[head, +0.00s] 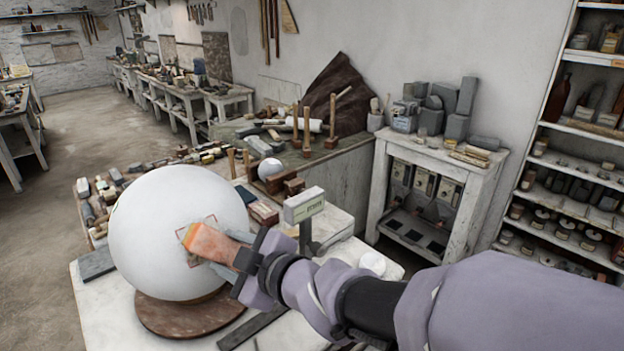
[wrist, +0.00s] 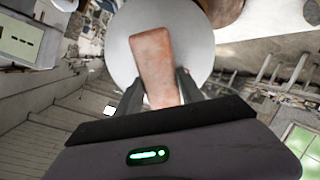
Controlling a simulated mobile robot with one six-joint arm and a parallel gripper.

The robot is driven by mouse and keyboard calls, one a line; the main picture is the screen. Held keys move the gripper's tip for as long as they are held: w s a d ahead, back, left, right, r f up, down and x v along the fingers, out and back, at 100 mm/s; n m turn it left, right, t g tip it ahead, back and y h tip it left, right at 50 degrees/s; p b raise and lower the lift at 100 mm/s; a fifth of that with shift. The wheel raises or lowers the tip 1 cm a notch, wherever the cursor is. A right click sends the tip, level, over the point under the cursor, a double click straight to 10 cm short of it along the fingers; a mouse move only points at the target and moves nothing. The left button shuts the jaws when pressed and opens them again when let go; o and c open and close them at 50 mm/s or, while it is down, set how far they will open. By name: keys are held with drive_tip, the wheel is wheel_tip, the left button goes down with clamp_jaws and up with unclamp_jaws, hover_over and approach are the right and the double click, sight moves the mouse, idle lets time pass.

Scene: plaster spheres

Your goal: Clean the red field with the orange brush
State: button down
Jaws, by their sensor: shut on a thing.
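A large white plaster sphere (head: 165,235) rests on a round brown base (head: 190,318) on the table. A thin red outline, the red field (head: 212,219), shows on its right front side, partly hidden behind the brush. My gripper (head: 236,262) is shut on the orange brush (head: 212,243), whose end lies at the red field. I cannot tell whether the brush touches the surface. In the wrist view the brush (wrist: 154,65) stands between the two fingers, in front of the sphere (wrist: 122,48). The field is hidden there.
A small display device (head: 304,205) on a post stands just right of the sphere, near my arm. A small white ball (head: 270,168), wooden blocks and tools crowd the table's back. A white round object (head: 372,263) sits at the table's right.

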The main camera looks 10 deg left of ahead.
drive_tip(key=shift+w+a+f, duration=0.15)
drive_tip(key=shift+w+a, duration=0.1)
drive_tip(key=shift+a, duration=0.1)
drive_tip(key=shift+d, duration=0.1)
drive_tip(key=shift+w+d+f+b, duration=0.4)
drive_tip(key=shift+d+f+b, duration=0.25)
drive_tip(key=shift+f, duration=0.2)
drive_tip(key=shift+a, duration=0.1)
drive_tip(key=shift+r, duration=0.1)
drive_tip(key=shift+s+a+r+p, duration=0.45)
drive_tip(key=shift+a+r, duration=0.2)
drive_tip(key=shift+r, duration=0.2)
drive_tip(key=shift+s+a+r+p, duration=0.3)
drive_tip(key=shift+s+a+r, duration=0.25)
drive_tip(key=shift+r, duration=0.25)
drive_tip(key=shift+w, duration=0.15)
drive_tip(key=shift+f, duration=0.15)
